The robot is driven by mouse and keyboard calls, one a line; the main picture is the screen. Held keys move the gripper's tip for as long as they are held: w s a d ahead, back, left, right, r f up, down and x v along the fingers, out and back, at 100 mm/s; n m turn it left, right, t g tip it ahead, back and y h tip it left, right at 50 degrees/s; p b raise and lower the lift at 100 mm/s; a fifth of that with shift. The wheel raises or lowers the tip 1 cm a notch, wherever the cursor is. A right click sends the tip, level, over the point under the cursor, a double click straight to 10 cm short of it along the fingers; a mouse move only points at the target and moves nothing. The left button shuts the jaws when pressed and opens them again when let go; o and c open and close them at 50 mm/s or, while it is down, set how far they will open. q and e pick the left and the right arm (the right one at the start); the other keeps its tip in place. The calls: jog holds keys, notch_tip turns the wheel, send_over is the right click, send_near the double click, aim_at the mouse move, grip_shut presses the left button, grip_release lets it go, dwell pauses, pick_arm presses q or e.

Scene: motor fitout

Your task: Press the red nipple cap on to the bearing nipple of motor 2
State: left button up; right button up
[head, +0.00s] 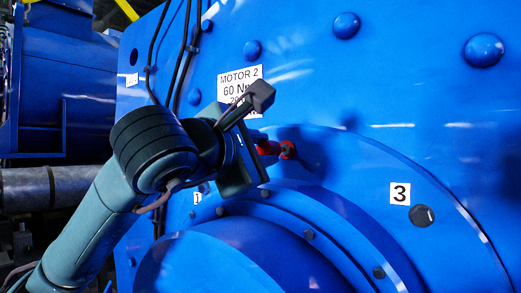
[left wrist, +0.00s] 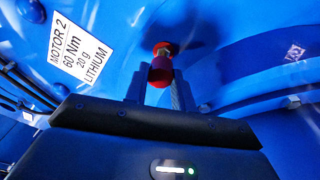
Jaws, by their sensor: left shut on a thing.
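My left gripper (head: 257,147) is in front of the blue face of motor 2 (head: 330,80). In the left wrist view its two fingers (left wrist: 158,84) are shut on the red nipple cap (left wrist: 160,72). The cap also shows in the head view (head: 268,148), partly hidden by the gripper. Just beyond it, the bearing nipple (left wrist: 163,50) shows a small pale metal part within a red surround (head: 288,150). The cap lies nearly in line with the nipple; I cannot tell whether they touch. My right gripper is not in view.
A white MOTOR 2 label (head: 238,80) is on the face above my gripper. Dark cables (head: 178,60) run down the face at left. Large round bolt heads (head: 483,49) and a curved, bolted flange (head: 345,215) stand out from it. A "3" label (head: 400,193) is at right.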

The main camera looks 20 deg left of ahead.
aim_at(266, 149)
pick_arm(q)
jog(key=shift+b, duration=0.55)
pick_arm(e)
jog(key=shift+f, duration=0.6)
pick_arm(q)
jog(key=shift+d+x, duration=0.2)
jog(key=shift+x, duration=1.4)
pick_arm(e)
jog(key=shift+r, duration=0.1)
pick_arm(q)
jog(key=o, duration=1)
jog(key=shift+o, duration=0.2)
jog(key=shift+v, duration=0.9)
jog(key=v, duration=1.1)
jog(key=shift+s+b, duration=0.25)
jog(key=shift+b, duration=0.15)
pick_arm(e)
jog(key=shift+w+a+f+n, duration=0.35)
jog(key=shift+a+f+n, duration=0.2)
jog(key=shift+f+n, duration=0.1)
